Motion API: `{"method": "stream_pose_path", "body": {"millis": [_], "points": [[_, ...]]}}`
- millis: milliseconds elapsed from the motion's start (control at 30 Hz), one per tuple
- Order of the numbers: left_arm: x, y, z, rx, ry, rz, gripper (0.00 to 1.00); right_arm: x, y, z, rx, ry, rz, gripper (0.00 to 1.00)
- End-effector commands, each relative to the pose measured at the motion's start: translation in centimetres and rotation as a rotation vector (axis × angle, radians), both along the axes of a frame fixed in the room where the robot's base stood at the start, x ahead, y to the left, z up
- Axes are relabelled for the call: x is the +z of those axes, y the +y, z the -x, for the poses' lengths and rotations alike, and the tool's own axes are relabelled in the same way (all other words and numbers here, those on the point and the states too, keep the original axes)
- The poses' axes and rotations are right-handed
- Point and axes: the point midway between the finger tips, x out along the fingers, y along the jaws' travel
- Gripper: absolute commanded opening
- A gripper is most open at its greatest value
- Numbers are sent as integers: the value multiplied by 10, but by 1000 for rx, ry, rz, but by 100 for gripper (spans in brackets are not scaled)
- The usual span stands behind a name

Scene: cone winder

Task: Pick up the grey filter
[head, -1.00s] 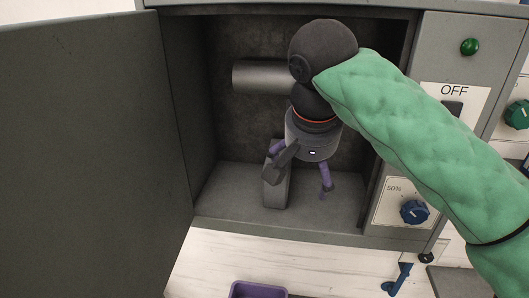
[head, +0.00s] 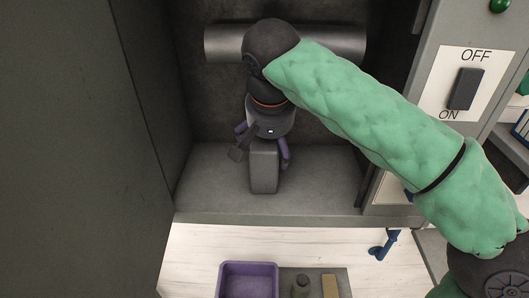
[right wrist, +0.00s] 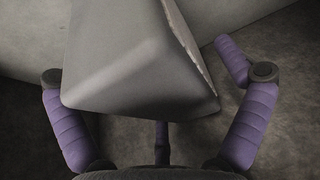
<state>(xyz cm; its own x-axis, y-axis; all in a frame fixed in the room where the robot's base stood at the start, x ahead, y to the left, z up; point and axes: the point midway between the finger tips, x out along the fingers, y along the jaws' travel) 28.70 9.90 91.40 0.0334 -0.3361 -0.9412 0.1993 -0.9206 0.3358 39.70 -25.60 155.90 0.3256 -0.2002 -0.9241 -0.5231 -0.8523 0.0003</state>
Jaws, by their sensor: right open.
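The grey filter (head: 264,170) is a plain grey block standing upright on the floor of the open cabinet. My right gripper (head: 262,155), with purple fingers, is open just behind and above it, one finger to each side of the block's upper part. In the right wrist view the filter (right wrist: 140,70) fills the middle, between the spread fingers of the right gripper (right wrist: 150,85). Gaps show on both sides, so neither finger visibly presses on it. My left gripper is not in view.
A grey horizontal cylinder (head: 225,43) crosses the cabinet behind my right arm. The open door (head: 65,150) stands at the left. An OFF/ON switch (head: 466,89) is on the right panel. A purple bin (head: 248,267) lies below in front.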

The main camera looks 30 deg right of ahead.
Motion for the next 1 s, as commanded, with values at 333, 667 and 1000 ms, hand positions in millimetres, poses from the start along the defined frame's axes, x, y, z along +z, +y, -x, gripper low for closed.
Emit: {"method": "stream_pose_path", "body": {"millis": [333,667,1000], "points": [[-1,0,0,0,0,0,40,-7,-1,-2,0,0,-1,100],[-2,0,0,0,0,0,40,-9,-1,-2,0,0,0,100],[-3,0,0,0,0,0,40,-12,-1,-2,0,0,-1,80]]}}
